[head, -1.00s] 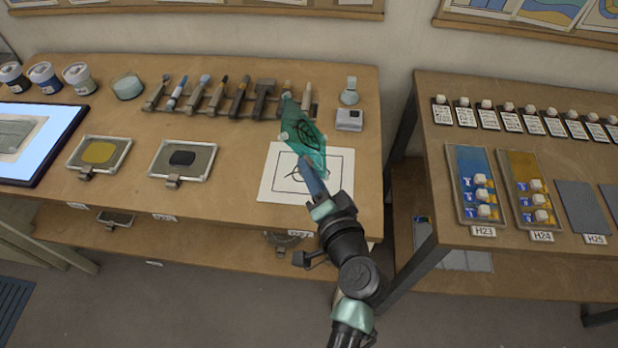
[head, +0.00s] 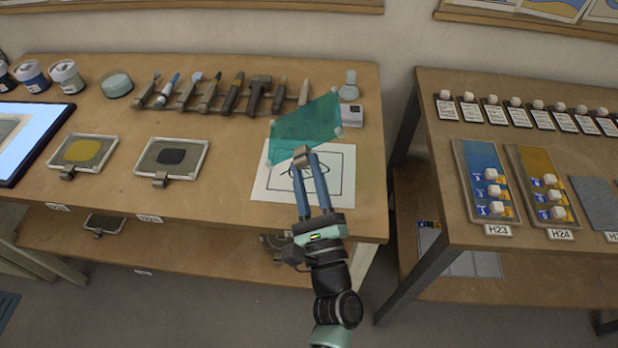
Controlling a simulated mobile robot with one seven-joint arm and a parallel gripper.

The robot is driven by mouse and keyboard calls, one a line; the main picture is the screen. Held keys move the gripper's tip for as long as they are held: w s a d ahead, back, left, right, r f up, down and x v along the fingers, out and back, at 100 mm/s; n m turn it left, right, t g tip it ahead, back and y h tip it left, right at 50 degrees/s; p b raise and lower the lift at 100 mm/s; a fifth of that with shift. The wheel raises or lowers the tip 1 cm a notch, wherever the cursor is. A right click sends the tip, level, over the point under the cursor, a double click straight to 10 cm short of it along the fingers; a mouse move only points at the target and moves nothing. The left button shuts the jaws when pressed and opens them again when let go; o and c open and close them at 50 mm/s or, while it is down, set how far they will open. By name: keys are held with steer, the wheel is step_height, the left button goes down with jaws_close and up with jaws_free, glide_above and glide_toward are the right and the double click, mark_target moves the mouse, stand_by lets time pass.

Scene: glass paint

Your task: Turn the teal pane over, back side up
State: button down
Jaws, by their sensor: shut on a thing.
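The teal pane (head: 308,127) is a see-through teal sheet with pale corner pieces, held tilted in the air above the white pattern sheet (head: 262,188) at the right end of the workbench. My gripper (head: 303,157) is shut on the pane's near edge, at a pale grip piece. No dark line drawing shows on the pane's visible face. The pane and gripper hide part of the sheet's drawn frame and curves. I cannot tell whether any corner touches the sheet.
A rack of brushes and tools (head: 230,92) stands behind the pane, with a small grey box (head: 350,117) close to its right. A gap separates the second table (head: 440,180).

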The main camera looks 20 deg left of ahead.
steer(key=m, duration=0.1)
steer(key=m+t+h, duration=0.1)
steer(key=m, duration=0.2)
steer(key=shift+a+r+m+t+h+b, duration=0.15)
steer(key=shift+r+m+t+h+b, duration=0.15)
steer(key=shift+m+h, duration=0.1)
steer(key=f+m+h, duration=0.1)
steer(key=f, duration=0.2)
steer(key=f+m+h+b, duration=0.1)
steer(key=f+m, duration=0.1)
steer(key=f, duration=0.1)
steer(key=f+m+g+h+b, duration=0.1)
steer(key=f+m, duration=0.1)
steer(key=shift+s+a+f, duration=0.1)
steer(key=shift+a+f, duration=0.1)
steer(key=shift+f, duration=0.2)
jaws_free()
stand_by(0.3)
steer(key=shift+s, duration=0.1)
stand_by(0.4)
steer(key=r+p+v, duration=0.1)
steer(key=v, duration=0.5)
steer(key=shift+s+d, duration=0.2)
steer(key=shift+s, duration=0.2)
stand_by(0.5)
